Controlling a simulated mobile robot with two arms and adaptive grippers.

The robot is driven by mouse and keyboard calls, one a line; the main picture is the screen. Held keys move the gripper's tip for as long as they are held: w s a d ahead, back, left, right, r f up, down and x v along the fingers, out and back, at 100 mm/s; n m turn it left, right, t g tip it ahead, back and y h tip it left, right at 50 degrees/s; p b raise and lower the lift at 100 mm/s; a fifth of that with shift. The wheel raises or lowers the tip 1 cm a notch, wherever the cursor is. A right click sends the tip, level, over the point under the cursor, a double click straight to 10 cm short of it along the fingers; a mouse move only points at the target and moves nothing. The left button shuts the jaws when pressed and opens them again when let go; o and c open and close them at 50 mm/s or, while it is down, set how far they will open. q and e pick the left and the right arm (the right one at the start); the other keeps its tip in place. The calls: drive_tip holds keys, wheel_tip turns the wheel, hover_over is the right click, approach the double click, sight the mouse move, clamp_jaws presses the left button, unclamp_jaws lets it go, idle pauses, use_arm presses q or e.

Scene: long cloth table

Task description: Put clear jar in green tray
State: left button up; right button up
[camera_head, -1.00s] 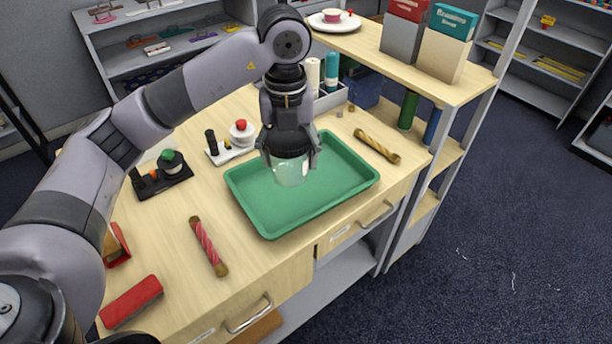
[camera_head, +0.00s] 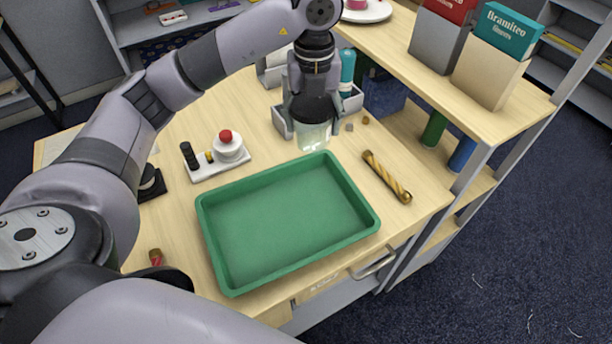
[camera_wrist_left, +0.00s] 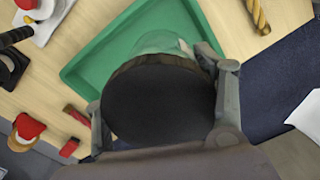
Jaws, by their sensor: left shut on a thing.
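The clear jar (camera_head: 313,137) has a pale, see-through body and a dark lid. My left gripper (camera_head: 313,108) is shut on it, around the lid. In the head view the jar appears upright, at and just beyond the far rim of the green tray (camera_head: 285,222); its exact height is hard to tell. The tray is empty. In the left wrist view the dark lid of the jar (camera_wrist_left: 160,103) fills the middle between the fingers, with the green tray (camera_wrist_left: 110,45) behind it. My right gripper is not in view.
A gold twisted rod (camera_head: 386,177) lies right of the tray. A white base with a red-topped knob (camera_head: 228,146) stands to its left. A grey caddy with bottles (camera_head: 347,80) is behind the jar. A raised shelf (camera_head: 400,45) with boxes borders the right.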

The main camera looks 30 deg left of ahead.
sight(310, 139)
use_arm(q)
drive_tip(key=f, duration=0.2)
drive_tip(key=s+f, duration=0.1)
drive_tip(key=f, duration=0.1)
drive_tip(key=shift+f, duration=0.2)
drive_tip(key=f, duration=0.3)
drive_tip(key=f+p, duration=0.1)
drive_tip(key=f, duration=0.5)
drive_tip(key=shift+w, duration=0.4)
wheel_tip(310, 139, down, 4)
drive_tip(key=shift+r+p, duration=0.25)
drive_tip(key=shift+p, duration=0.3)
drive_tip(key=shift+f, duration=0.4)
drive_tip(key=o, duration=1.3)
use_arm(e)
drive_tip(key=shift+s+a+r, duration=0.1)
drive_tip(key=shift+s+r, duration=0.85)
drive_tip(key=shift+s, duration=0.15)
